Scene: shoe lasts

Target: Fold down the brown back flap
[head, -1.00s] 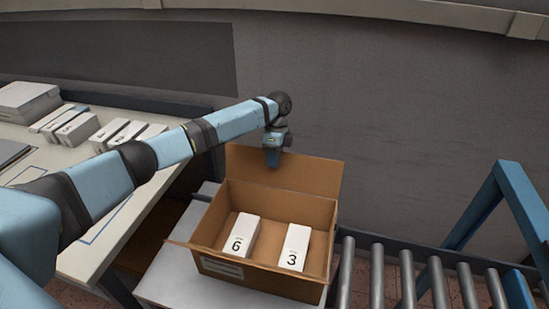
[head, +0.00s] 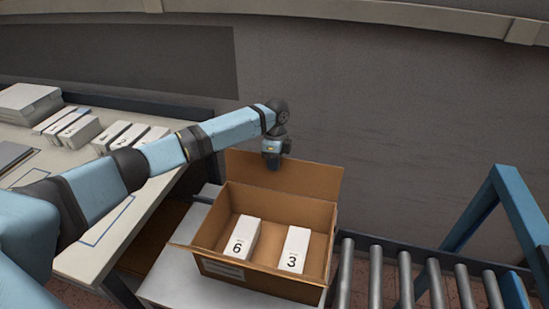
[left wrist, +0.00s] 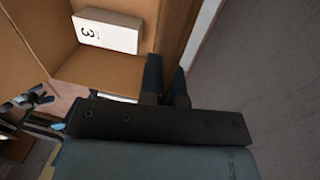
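The open brown cardboard box (head: 208,226) stands below my left arm. Its brown back flap (head: 313,178) stands up from the far rim, and its plain brown surface also shows in the left wrist view (left wrist: 181,30). My left gripper (head: 272,163) is at the flap's top edge, left of its middle, pointing down. In the left wrist view its dark fingers (left wrist: 167,82) are close together at the flap, with a narrow gap; whether they press on it I cannot tell. A small dark gripper-like shape (left wrist: 32,98), perhaps my right gripper, shows at the left.
White boxes marked 6 (head: 242,237) and 3 (head: 294,250) stand inside the box. A roller conveyor (head: 375,270) lies at right with a blue frame (head: 515,205). A work table (head: 95,250) with several white boxes is at left. A grey wall rises behind.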

